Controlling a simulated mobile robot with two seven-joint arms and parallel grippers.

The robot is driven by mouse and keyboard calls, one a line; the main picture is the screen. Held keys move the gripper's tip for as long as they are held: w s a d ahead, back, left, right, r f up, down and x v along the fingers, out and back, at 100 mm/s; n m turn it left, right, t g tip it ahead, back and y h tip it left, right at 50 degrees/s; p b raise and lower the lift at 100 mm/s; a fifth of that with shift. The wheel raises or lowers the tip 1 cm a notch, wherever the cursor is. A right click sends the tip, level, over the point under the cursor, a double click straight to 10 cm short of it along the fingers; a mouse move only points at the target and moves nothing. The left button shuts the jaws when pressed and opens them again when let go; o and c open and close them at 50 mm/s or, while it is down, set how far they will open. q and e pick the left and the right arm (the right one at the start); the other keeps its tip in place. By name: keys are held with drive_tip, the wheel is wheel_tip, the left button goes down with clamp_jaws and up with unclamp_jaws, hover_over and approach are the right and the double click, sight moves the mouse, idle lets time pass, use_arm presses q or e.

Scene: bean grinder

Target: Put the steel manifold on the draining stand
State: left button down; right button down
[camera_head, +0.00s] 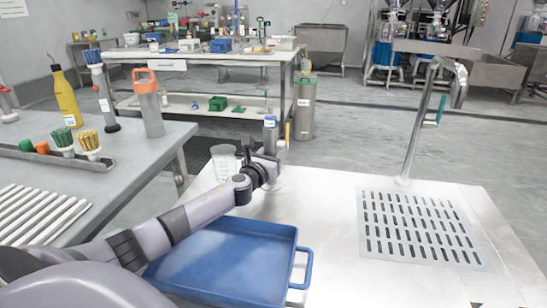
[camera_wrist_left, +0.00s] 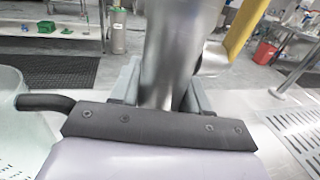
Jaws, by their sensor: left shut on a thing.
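My left gripper (camera_head: 268,158) is above the steel worktop, just beyond the blue tray. In the left wrist view its fingers (camera_wrist_left: 160,88) are shut around a shiny steel tube, which I take for the steel manifold (camera_wrist_left: 178,45). The tube stands close to upright. A yellow part (camera_wrist_left: 245,28) shows beside it; I cannot tell whether they are joined. In the head view the gripper hides part of what it holds. The slotted draining plate (camera_head: 420,228), apparently the draining stand, lies to the right, with nothing on it. My right gripper is not in view.
A blue tray (camera_head: 225,262) stands on the near worktop, below my left arm. A clear measuring jug (camera_head: 224,160) is left of the gripper. A tall bent steel pipe (camera_head: 418,125) rises behind the slotted plate. The worktop between tray and plate is clear.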

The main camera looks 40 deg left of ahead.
use_arm(q)
drive_tip(key=shift+r, duration=0.1)
drive_tip(key=c, duration=1)
unclamp_jaws()
drive_tip(key=shift+f, duration=0.2)
drive_tip(key=o, duration=0.5)
drive_tip(key=shift+c, duration=0.2)
drive_tip(key=shift+r, duration=0.15)
drive_tip(key=shift+s+d, duration=0.1)
drive_tip(key=shift+s, duration=0.4)
drive_tip(key=p+v, duration=0.2)
drive_tip(key=v, duration=0.9)
drive_tip(key=shift+r, duration=0.1)
